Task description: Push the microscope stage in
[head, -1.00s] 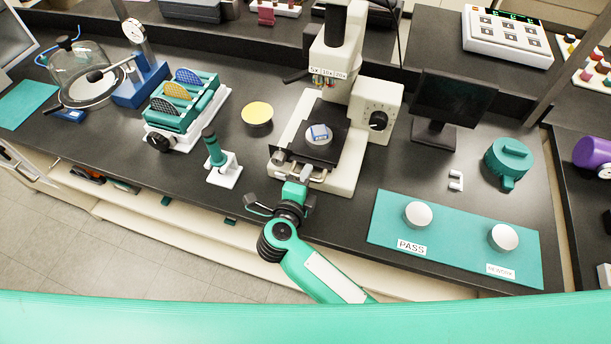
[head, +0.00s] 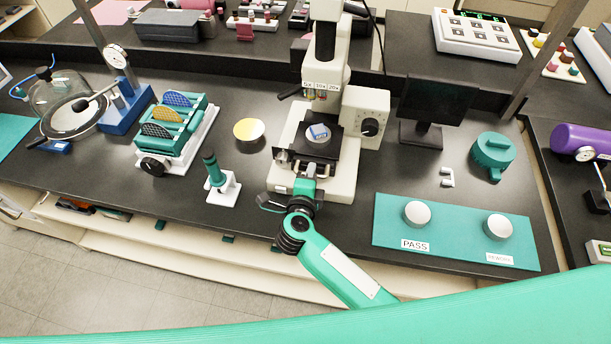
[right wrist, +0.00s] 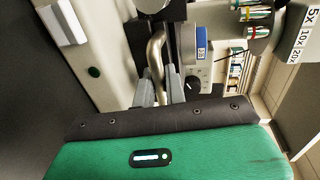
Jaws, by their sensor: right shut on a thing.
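The cream microscope (head: 362,115) stands on the black bench with its black stage (head: 322,150) under the objectives (head: 318,95). A round white holder with a small blue-and-white sample (head: 318,132) sits on the stage. My right gripper (head: 309,172) is at the stage's front edge. In the right wrist view its grey fingers (right wrist: 160,92) are shut on the bent metal stage handle (right wrist: 154,58). The sample's blue label (right wrist: 202,45) also shows there. In the head view the gripper mostly hides the handle. My left gripper is not in view.
A teal-and-white stand (head: 219,178) and a yellow disc (head: 249,130) are left of the microscope. A wafer rack (head: 178,132) stands farther left. A dark monitor (head: 436,100) and a teal PASS mat (head: 455,228) are to the right.

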